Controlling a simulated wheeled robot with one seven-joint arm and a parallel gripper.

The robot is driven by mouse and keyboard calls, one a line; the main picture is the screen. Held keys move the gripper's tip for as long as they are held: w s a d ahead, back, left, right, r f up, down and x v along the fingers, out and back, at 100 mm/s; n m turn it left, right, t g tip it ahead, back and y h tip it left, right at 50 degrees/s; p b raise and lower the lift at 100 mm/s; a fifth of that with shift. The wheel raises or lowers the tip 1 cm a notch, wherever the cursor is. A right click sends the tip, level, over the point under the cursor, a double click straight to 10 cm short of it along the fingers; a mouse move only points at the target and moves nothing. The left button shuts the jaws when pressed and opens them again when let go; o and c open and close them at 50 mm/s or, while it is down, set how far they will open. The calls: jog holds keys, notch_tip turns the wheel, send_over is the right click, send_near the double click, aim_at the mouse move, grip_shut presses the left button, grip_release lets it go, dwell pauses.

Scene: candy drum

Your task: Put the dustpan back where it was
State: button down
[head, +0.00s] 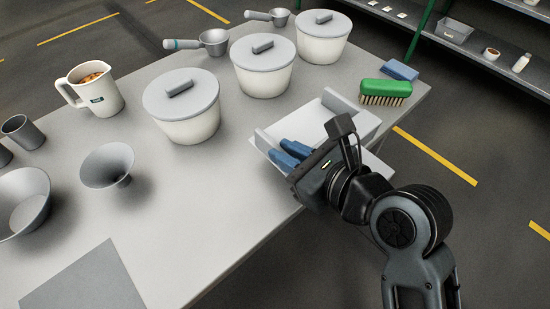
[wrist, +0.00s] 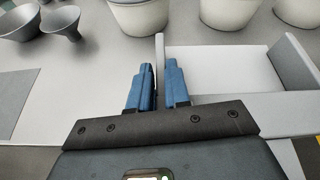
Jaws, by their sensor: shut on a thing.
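The dustpan (head: 305,125) is a pale grey, open tray with raised walls near the table's right edge. It also shows at the right of the wrist view (wrist: 220,62). My gripper (head: 289,150) has its blue fingers on either side of the dustpan's near-left wall. In the wrist view my gripper (wrist: 159,82) is closed with that thin wall between its fingers. The dustpan looks level; I cannot tell whether it touches the table. My wrist and arm hide part of its near side.
A green brush (head: 385,89) and a blue block (head: 400,70) lie beyond the dustpan. Several lidded pots, including one (head: 188,122), stand to its left. A funnel (head: 107,164) and a grey mat (head: 85,282) are farther left. The table's front-middle is clear.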

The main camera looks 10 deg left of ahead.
aim_at(256, 141)
jog(key=x, duration=0.4)
jog(key=shift+s+f, duration=0.1)
jog(key=shift+f, duration=2.2)
jog(key=c, duration=1.1)
grip_release()
jog(key=shift+d, duration=0.1)
jog(key=v, duration=1.2)
jog(key=shift+s, duration=0.1)
